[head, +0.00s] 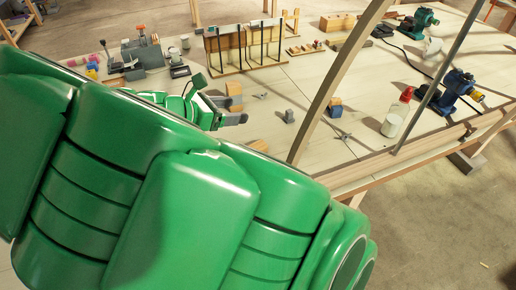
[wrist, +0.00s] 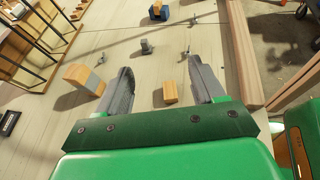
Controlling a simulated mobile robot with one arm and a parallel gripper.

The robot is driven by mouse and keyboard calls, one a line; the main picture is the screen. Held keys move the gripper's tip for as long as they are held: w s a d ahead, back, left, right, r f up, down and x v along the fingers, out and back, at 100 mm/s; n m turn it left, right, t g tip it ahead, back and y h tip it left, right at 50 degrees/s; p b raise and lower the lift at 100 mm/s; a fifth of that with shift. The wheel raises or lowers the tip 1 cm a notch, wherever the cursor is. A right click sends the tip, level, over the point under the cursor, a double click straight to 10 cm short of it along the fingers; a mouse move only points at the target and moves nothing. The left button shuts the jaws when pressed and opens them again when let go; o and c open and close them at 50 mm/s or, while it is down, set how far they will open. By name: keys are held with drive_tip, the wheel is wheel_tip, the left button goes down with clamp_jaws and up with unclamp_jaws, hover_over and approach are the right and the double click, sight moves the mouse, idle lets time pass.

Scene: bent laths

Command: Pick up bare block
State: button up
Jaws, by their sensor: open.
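A small plain wooden block, the bare block (wrist: 171,92), lies on the pale tabletop. In the wrist view it sits between the two grey fingers of my gripper (wrist: 158,66), closer to the right finger, with gaps on both sides. My gripper is open and holds nothing. In the head view one grey finger (head: 232,118) shows past my green arm; the other is hidden. A small wooden patch at my arm's edge (head: 259,146) seems to be the bare block, mostly hidden.
A larger wooden block (wrist: 84,78) stands left of the left finger. A grey fitting (wrist: 146,47), a blue-and-wood block (head: 334,108) and small metal clamps (head: 343,137) lie beyond. A bent lath (head: 335,80) arches up near the wooden table edge. A rod rack (head: 245,48) stands behind.

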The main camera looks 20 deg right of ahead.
approach(256, 147)
drive_tip(key=shift+s+x, duration=0.25)
drive_tip(key=shift+x, duration=0.95)
drive_tip(key=shift+d+f, duration=0.2)
drive_tip(key=shift+f, duration=0.15)
drive_tip(key=shift+w+r+x, duration=0.1)
drive_tip(key=shift+w+x, duration=0.1)
drive_tip(key=shift+x, duration=1.7)
drive_tip(key=shift+w+r+x, duration=0.15)
drive_tip(key=shift+x, duration=1.7)
drive_tip(key=c, duration=1.1)
drive_tip(key=shift+o, duration=0.2)
drive_tip(key=shift+r, duration=5.05)
